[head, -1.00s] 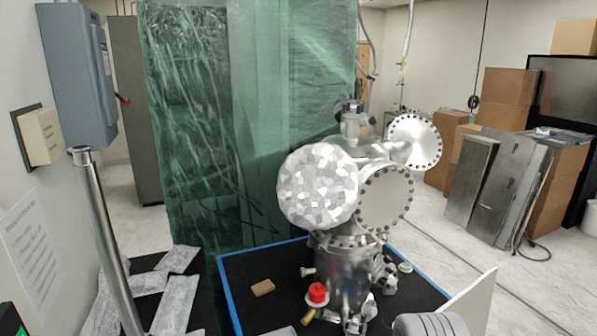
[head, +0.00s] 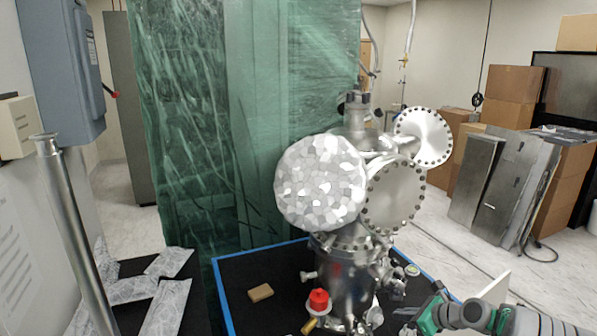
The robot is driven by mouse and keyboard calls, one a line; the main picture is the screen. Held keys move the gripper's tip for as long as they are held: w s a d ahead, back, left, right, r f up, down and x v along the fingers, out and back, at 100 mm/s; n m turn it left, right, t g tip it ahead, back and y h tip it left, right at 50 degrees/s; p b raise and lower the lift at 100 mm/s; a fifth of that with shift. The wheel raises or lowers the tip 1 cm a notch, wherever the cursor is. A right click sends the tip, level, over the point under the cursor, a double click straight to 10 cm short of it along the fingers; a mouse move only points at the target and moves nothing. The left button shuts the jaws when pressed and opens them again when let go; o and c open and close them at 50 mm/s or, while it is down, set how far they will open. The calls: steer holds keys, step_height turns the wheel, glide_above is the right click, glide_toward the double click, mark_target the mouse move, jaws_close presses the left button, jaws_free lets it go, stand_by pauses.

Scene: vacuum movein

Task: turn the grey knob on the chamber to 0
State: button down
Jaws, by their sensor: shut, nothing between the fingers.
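The metal chamber (head: 345,270) stands upright on a black mat with a blue border. A faceted, foil-like disc (head: 320,183) and bolted round flanges (head: 395,195) cover its upper part. Several small grey fittings sit on its lower body, one sticking out at its left (head: 307,276); I cannot tell which is the grey knob, nor read any scale. My gripper (head: 402,318), with green parts behind it, is low at the right of the chamber. It is shut and empty, and appears apart from the chamber.
A steel post (head: 75,230) stands at the left. Green plastic sheeting (head: 215,130) hangs behind. A white panel edge (head: 492,287) is at the right, near my arm.

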mark_target(378, 319)
steer(key=shift+m+t, duration=0.3)
steer(key=shift+m, duration=0.6)
steer(key=b+x, duration=0.1)
steer(key=x, duration=0.3)
steer(key=b+x, duration=0.1)
steer(key=x, duration=0.2)
steer(key=shift+w+d+b, duration=0.25)
steer(key=shift+w+b, duration=0.05)
steer(key=shift+w, duration=0.1)
steer(key=shift+s+f, duration=0.15)
steer(key=shift+s, duration=0.05)
